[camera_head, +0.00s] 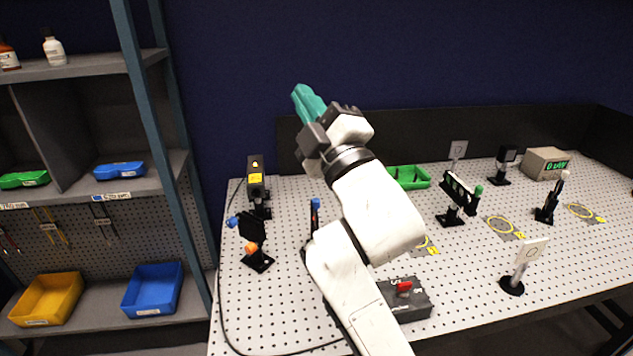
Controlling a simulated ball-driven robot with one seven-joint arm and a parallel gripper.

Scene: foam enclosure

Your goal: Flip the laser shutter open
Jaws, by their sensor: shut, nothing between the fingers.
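My gripper (308,103), with teal fingers, is shut and empty. It points up and to the left, raised high above the table with the dark blue wall behind it. A black laser-like box with a yellow label (256,178) stands at the table's back left. In front of it is a black square plate on a post with blue and orange knobs (252,228). A slim black post piece with a blue top (315,212) stands just left of my arm, partly hidden by it. I cannot tell for sure which piece is the shutter.
The perforated white table (450,265) holds a grey box with a red switch (404,299), a green tray (409,177), several optics on posts and a meter (546,163). My arm hides the table's middle. Shelves with bins (153,288) stand left. A cable runs along the table's left side.

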